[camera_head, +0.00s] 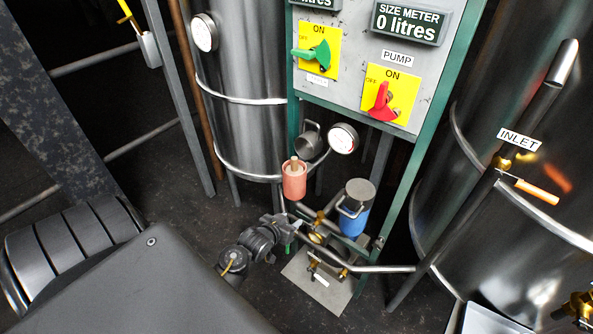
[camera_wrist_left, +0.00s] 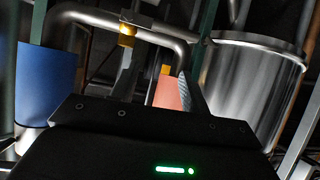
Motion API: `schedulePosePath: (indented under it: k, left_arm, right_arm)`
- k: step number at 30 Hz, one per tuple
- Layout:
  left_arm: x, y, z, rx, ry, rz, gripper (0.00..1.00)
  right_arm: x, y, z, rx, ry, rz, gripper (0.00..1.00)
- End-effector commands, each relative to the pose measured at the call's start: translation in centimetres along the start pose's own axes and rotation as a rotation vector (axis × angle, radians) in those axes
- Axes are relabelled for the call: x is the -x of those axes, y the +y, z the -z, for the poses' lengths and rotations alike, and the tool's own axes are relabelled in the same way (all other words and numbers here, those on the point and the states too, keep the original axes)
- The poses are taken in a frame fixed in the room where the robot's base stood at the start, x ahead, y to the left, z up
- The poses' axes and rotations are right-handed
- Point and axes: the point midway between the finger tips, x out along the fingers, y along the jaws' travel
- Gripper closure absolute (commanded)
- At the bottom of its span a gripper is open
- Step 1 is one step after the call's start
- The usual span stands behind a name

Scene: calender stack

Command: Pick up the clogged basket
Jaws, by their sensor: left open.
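A pink cylinder (camera_head: 293,183) with a tan peg on top stands beside the pipework below the control panel. A blue canister (camera_head: 354,217) with a grey lid and wire handle stands to its right. A grey open cup (camera_head: 309,142) is behind the pink cylinder. I cannot tell for sure which of these is the clogged basket. My left gripper (camera_head: 291,228) is open, low and in front of the pink cylinder, left of the blue canister. In the left wrist view, the pink cylinder (camera_wrist_left: 167,93) shows beyond and between the fingers, apart from them.
Bent pipes with brass fittings (camera_head: 318,238) stand on a metal floor plate (camera_head: 311,286) close to my left gripper. A steel tank (camera_head: 240,110) is behind and a larger tank (camera_head: 510,200) at right. The green-framed panel (camera_head: 345,75) rises above. Dark floor lies left.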

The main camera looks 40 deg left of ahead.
Motion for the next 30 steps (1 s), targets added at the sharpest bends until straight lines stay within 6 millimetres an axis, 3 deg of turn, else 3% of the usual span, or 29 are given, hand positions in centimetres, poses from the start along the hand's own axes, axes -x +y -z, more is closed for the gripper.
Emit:
schedulePosePath:
  k: [1, 3, 6, 9, 15, 24, 30]
  left_arm:
    - [1.0, -1.0, 4.0, 0.001, 0.079, 0.018, 0.54]
    - [2.5, -2.2, 8.5, 0.000, 0.164, 0.040, 0.54]
    - [4.5, -3.2, 12.6, -0.006, 0.246, 0.062, 0.54]
    - [5.7, -3.6, 14.7, -0.011, 0.289, 0.074, 0.54]
    - [5.9, -3.8, 15.6, -0.012, 0.304, 0.078, 0.54]
    - [1.7, -4.1, 16.9, -0.010, 0.304, 0.077, 0.54]
    - [0.8, -4.2, 17.1, -0.013, 0.303, 0.078, 0.54]
  right_arm:
    - [-0.3, 0.0, -0.2, 0.000, -0.002, 0.000, 0.64]
    - [-0.5, 0.0, -0.3, 0.000, -0.004, 0.000, 0.64]
    - [-0.6, 0.0, -0.5, 0.000, -0.006, 0.000, 0.64]
    - [-0.7, 0.0, -0.5, 0.000, -0.006, 0.000, 0.64]
    - [-0.6, -0.1, -0.5, -0.001, -0.006, 0.001, 0.64]
    - [0.0, -0.3, -0.3, -0.002, -0.005, 0.004, 0.64]
    - [0.1, -0.5, -0.2, -0.002, -0.003, 0.006, 0.64]
